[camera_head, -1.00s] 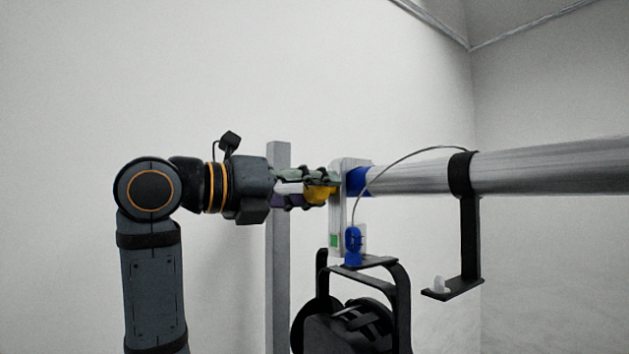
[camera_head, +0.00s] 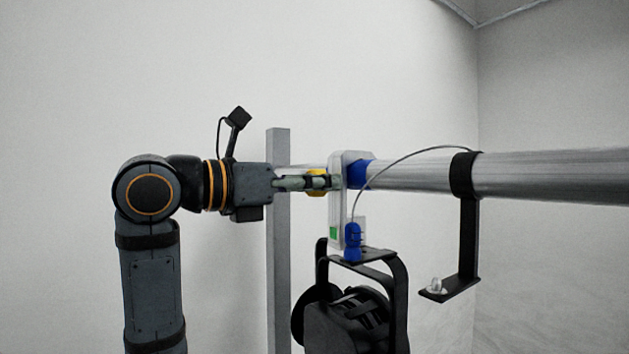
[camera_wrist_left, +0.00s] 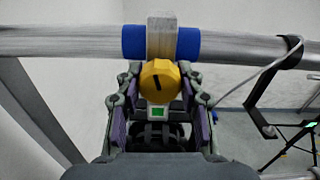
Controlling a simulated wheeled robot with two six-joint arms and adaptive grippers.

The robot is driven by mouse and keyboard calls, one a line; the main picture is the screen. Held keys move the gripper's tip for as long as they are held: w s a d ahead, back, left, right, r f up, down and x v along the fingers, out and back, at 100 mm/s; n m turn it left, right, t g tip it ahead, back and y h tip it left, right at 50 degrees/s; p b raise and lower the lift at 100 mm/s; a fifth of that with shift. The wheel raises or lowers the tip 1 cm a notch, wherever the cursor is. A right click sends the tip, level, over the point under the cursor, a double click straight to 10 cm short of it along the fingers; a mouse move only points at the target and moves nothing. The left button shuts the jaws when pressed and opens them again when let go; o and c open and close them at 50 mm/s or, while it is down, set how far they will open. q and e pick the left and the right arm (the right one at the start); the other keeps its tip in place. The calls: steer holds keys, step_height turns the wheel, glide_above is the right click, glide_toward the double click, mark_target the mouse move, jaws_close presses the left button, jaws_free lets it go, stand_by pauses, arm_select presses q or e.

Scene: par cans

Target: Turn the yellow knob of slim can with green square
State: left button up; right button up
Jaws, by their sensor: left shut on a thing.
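The yellow knob (camera_head: 316,184) sits on the left side of a pale clamp (camera_head: 337,205) on the metal pipe. My left gripper (camera_head: 318,182) is shut on it from the left, and a finger hides part of it. In the left wrist view the knob (camera_wrist_left: 159,82) shows a black mark and lies between the two fingertips. The green square (camera_head: 333,233) is low on the clamp, and it also shows in the wrist view (camera_wrist_left: 160,109) below the knob. The black slim can (camera_head: 345,325) hangs under the clamp on a black yoke (camera_head: 375,275). My right gripper is out of view.
The thick metal pipe (camera_head: 560,175) runs to the right, with blue padding (camera_head: 359,173) at the clamp. A black bracket (camera_head: 468,235) and a thin cable (camera_head: 400,157) hang there. A grey post (camera_head: 278,270) stands behind my gripper.

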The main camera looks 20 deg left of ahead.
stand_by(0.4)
arm_select(q)
steer(key=o, duration=1.2)
steer(key=shift+s+a, duration=0.25)
steer(key=v, duration=1.1)
steer(key=shift+s, duration=0.2)
steer(key=shift+w, duration=0.1)
